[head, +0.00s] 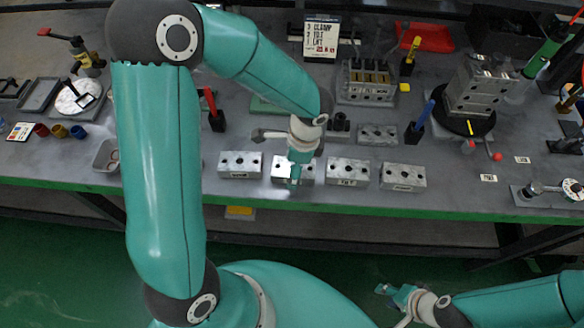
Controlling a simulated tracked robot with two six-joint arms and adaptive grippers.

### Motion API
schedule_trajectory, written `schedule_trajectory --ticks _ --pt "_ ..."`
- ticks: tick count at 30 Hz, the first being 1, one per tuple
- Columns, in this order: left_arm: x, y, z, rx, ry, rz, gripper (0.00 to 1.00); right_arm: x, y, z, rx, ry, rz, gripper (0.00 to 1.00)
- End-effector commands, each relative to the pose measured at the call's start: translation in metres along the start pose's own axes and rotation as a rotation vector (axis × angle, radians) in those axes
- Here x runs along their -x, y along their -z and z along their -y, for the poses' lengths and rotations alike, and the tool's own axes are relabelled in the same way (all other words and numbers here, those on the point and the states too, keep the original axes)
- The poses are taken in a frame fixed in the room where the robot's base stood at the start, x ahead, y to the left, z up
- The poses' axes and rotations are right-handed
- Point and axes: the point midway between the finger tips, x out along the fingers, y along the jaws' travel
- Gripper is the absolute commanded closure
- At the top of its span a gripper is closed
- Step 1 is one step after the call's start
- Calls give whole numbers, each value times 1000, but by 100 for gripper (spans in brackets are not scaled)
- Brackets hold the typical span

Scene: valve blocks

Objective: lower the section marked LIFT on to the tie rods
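Several grey metal valve sections stand in a row at the bench front: one at the left (240,164), one under my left gripper (293,182), and two to the right (347,173) (403,177). Their labels are too small to read, so I cannot tell which is marked LIFT. My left gripper points down over the second section and partly hides it; its fingers are too small to judge. My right gripper (390,297) is low at the bottom right, off the bench, open and empty. I cannot make out the tie rods clearly.
A block stack (476,92) stands on a dark round base at the right. A block with brass-coloured parts (368,82) and another grey section (377,134) are behind the row. A sign (321,38) stands at the back. Red-handled (211,108) and blue-handled (420,121) tools stand upright nearby.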

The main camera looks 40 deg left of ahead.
Motion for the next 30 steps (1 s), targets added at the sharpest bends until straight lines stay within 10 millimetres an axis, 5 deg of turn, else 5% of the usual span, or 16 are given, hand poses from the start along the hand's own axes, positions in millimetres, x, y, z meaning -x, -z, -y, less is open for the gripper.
schedule_trajectory --ticks 10,25,30 --pt "-11 0 0 -1 0 -1 10 -1 0 0 0 0 0 60" --pt "-10 0 0 -1 0 0 94 -1 0 0 0 0 0 60" --pt "-10 0 0 -1 1 0 97 0 0 0 0 0 0 60"
